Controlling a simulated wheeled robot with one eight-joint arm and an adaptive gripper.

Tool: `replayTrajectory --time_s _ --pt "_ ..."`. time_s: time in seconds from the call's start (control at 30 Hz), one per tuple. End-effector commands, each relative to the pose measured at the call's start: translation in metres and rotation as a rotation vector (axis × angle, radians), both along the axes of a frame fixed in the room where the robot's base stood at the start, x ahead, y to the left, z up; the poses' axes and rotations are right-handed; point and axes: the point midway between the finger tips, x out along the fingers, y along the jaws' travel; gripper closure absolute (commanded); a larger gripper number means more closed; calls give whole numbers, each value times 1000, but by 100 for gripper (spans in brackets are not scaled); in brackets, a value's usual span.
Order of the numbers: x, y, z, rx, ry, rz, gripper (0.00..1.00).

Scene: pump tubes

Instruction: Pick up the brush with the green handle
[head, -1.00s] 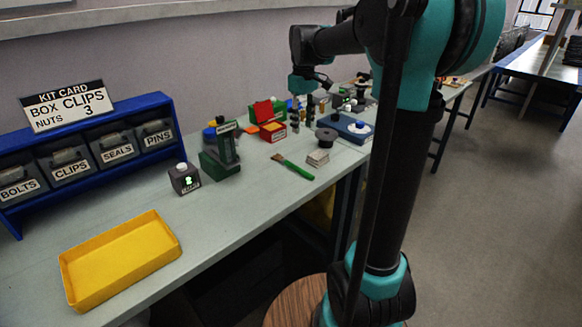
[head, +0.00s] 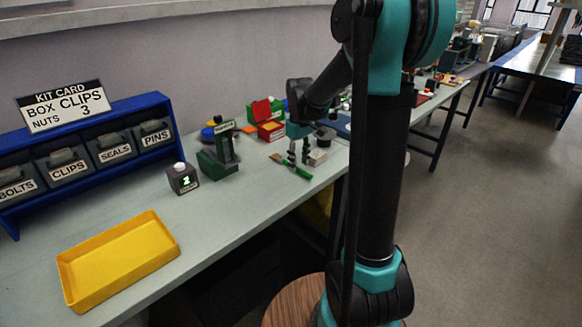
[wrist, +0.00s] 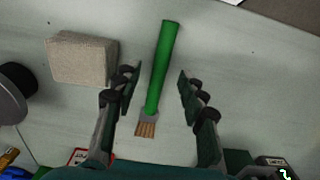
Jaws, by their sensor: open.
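The brush (wrist: 159,75) has a green handle, a grey ferrule and short brown bristles. It lies flat on the table. In the wrist view its handle runs up and slightly right, with the bristles toward my gripper's base. My gripper (wrist: 158,88) is open, with one finger on each side of the brush and a gap on both sides. Nothing is held. In the head view my gripper (head: 299,160) points down at the brush (head: 291,167), partly covering it. I cannot tell how high the fingertips are above the table.
A pale block (wrist: 82,58) lies close to the left finger in the wrist view. A dark round part (wrist: 16,92) is further left. In the head view a green stand (head: 220,155), a counter box (head: 182,179) and a yellow tray (head: 118,262) stand to the left.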

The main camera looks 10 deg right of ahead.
Motion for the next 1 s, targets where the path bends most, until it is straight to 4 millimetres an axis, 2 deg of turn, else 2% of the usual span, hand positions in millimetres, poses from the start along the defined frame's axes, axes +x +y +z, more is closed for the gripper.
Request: replayTrajectory --time_s 0.17,0.43,0.77,1.0 --pt "1 0 -18 0 0 0 59" --pt "0 0 -20 0 0 0 60" --pt "0 0 -20 0 0 0 100" --pt "0 0 -20 0 0 0 100"
